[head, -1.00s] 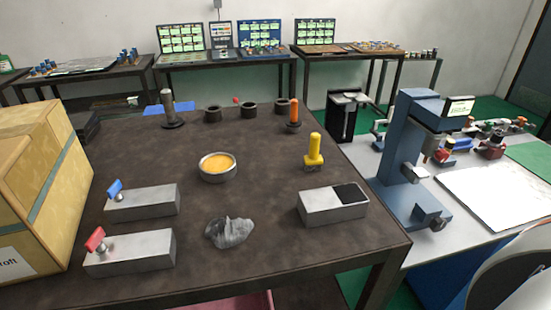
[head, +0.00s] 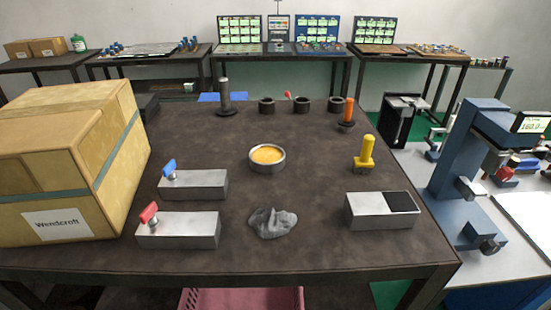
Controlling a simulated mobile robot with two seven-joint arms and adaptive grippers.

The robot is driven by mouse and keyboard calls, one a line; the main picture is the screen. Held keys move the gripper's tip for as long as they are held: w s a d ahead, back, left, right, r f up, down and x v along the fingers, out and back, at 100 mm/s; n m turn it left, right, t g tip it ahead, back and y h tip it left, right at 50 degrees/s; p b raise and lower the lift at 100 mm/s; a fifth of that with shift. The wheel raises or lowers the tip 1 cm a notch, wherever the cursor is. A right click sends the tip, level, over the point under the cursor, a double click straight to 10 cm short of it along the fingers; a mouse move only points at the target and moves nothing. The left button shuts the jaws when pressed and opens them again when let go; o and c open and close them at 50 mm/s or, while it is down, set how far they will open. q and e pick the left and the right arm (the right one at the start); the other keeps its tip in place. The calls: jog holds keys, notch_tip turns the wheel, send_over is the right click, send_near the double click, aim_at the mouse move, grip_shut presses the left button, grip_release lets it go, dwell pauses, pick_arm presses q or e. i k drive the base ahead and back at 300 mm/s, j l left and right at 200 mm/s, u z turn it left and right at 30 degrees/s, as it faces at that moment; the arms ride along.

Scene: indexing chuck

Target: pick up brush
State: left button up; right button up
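A yellow-handled tool that looks like the brush (head: 366,153) stands upright on the right part of the dark table (head: 320,222). Its handle points up and its wider yellow foot is at the bottom; any bristles are too small to make out clearly. It stands behind a grey metal block with a black pad (head: 370,212), apart from it. Nothing touches the handle. Neither of my grippers is in view.
A bowl of orange-yellow stuff (head: 267,158), a crumpled grey rag (head: 272,222) and an orange-handled tool (head: 348,112) share the table. Two blocks with a blue lever (head: 195,184) and a red lever (head: 180,230) lie left. A cardboard box (head: 60,165) fills the left end.

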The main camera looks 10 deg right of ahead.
aim_at(364, 164)
jog(key=k+l+u, duration=0.45)
jog(key=k+l, duration=0.25)
jog(key=l, duration=0.3)
jog(key=k+l+u, duration=0.4)
jog(key=k+l, duration=0.35)
jog(key=k, duration=0.1)
